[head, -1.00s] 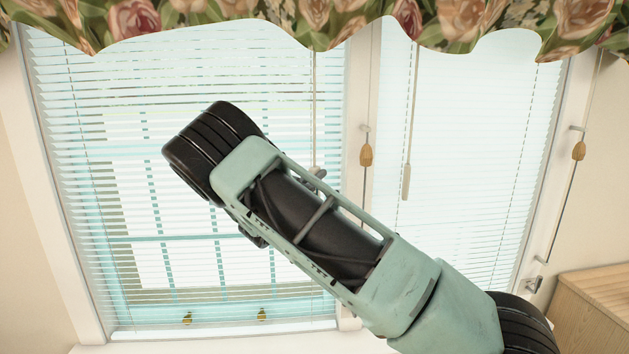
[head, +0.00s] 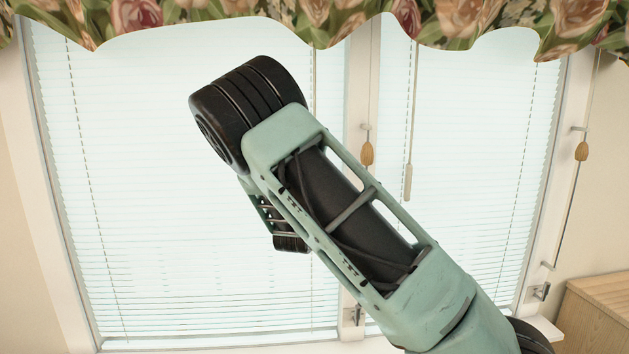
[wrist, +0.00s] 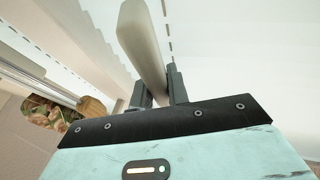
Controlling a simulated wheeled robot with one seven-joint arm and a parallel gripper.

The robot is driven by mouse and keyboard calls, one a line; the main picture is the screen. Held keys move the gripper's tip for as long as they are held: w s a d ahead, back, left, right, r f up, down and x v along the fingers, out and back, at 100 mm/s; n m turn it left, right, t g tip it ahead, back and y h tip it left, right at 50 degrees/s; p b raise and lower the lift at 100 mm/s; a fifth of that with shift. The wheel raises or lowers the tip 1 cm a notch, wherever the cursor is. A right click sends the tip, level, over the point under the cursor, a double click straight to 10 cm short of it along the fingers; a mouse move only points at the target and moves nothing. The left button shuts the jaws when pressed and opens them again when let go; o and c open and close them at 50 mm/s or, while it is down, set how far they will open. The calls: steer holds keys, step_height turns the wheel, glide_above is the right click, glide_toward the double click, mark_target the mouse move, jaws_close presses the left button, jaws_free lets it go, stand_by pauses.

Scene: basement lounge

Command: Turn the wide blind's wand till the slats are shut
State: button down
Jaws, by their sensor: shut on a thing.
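The wide blind (head: 190,200) fills the left window in the head view. Its slats lie nearly flat against each other, and the window behind no longer shows through. Its pale wand (head: 313,70) hangs near the blind's right edge, and its lower part is hidden behind my arm. In the wrist view the thick end of the wand (wrist: 143,45) stands between the two dark fingers of my gripper (wrist: 158,86), which is shut on it. My gripper's fingers are hidden by my arm in the head view.
A narrower blind (head: 470,180) with closed slats and its own wand (head: 410,150) hangs to the right. Cords with wooden tassels (head: 367,153) hang beside the blinds. A floral valance (head: 330,20) spans the top. A wooden cabinet (head: 595,310) stands at lower right.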

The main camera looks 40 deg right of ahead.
stand_by(0.3)
steer(key=c, duration=1.6)
jaws_free()
steer(key=shift+c, duration=0.2)
steer(key=b+v, duration=0.5)
steer(key=v, duration=1.2)
steer(key=shift+a, duration=0.2)
